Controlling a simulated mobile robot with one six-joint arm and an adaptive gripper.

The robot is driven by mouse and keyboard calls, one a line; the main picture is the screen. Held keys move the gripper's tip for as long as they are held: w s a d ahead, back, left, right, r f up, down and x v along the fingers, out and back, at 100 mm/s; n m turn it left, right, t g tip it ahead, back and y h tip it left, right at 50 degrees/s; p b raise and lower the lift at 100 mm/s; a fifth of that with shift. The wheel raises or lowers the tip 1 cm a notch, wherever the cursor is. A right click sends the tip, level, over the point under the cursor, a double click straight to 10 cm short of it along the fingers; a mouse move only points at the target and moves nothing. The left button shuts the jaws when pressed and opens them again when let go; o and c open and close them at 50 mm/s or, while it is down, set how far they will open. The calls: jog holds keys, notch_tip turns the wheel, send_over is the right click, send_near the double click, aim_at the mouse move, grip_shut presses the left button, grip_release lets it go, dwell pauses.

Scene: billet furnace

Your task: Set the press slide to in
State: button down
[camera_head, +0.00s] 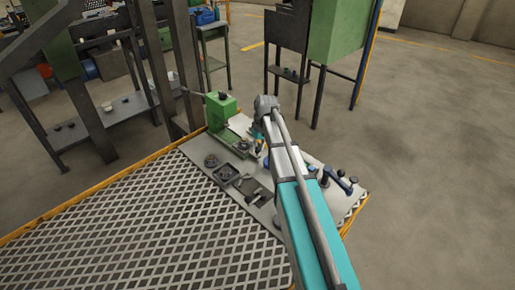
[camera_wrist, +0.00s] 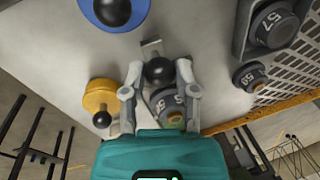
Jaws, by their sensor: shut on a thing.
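My gripper (camera_wrist: 158,75) is shut on a black ball knob (camera_wrist: 159,71) in the wrist view, with one finger on each side of it. A short grey metal piece (camera_wrist: 151,48) shows just beyond the knob; I cannot tell for sure that it is the press slide. In the head view a green machine (camera_head: 221,112) stands at the far end of the grey bench plate (camera_head: 210,172). My arm reaches over the plate close to the machine's right side and hides part of the area there.
A blue disc (camera_wrist: 113,10) and a yellow disc (camera_wrist: 99,96), each with a black ball, lie near the fingers. Numbered dark round parts (camera_wrist: 272,25) stand at the right. A blue-handled item (camera_head: 338,180) lies at the plate's right end. Mesh decking (camera_head: 150,235) fills the front left.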

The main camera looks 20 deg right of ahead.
aim_at(245, 139)
jog(key=w+a, duration=0.1)
jog(key=w, duration=0.1)
jog(key=w+a, duration=0.1)
jog(key=w, duration=0.1)
jog(key=w+a, duration=0.1)
jog(key=w, duration=0.1)
jog(key=shift+w+a, duration=0.3)
jog(key=shift+a, duration=0.1)
jog(key=shift+c, duration=1.9)
grip_release()
jog(key=shift+s+d, duration=0.1)
jog(key=shift+s, duration=0.1)
